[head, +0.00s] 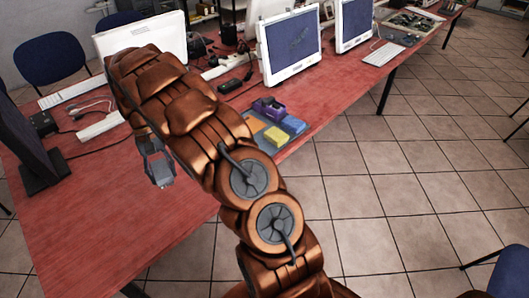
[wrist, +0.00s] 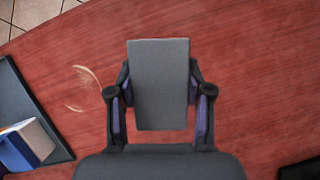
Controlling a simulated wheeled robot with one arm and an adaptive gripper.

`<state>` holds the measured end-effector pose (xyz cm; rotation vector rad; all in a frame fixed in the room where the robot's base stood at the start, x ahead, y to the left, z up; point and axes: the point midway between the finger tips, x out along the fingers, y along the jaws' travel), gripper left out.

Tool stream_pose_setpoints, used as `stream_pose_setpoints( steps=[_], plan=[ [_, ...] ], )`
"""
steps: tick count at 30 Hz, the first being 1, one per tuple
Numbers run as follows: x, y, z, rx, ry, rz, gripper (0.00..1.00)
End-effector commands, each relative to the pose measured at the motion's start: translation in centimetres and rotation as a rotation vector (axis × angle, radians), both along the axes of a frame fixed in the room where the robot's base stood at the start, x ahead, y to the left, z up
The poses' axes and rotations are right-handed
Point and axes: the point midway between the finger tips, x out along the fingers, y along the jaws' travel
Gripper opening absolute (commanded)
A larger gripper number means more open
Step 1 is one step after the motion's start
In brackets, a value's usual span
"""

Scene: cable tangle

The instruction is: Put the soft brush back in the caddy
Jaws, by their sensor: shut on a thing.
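My gripper (wrist: 160,112) is shut on a dark grey rectangular block (wrist: 160,75), with one finger on each long side. The block may be the soft brush, but no bristles show. In the head view my gripper (head: 160,172) is over the red table, left of my arm. A small purple holder (head: 268,107) with dark contents stands at the back of a dark tray, apart from my gripper; it may be the caddy. The tray's edge (wrist: 40,100) shows at the left of the wrist view.
On the tray lie a yellow block (head: 275,136) and a blue block (head: 293,125). Monitors, a keyboard (head: 65,95) and loose cables (head: 95,105) crowd the back and left of the red table (head: 90,210). The table's front area is clear.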

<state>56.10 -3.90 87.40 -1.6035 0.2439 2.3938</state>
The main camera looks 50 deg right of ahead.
Motion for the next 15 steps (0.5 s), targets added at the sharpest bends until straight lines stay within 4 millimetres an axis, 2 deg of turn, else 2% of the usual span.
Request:
stream_pose_setpoints(
  steps=[1, 9, 15],
  plan=[
    [-0.4, -2.1, -0.1, 0.003, 0.003, -0.131, 0.13],
    [-3.5, -11.6, -0.9, 0.006, 0.005, -0.924, 0.13],
    [-6.6, -17.0, -1.3, 0.005, 0.001, -1.441, 0.13]
  ],
)
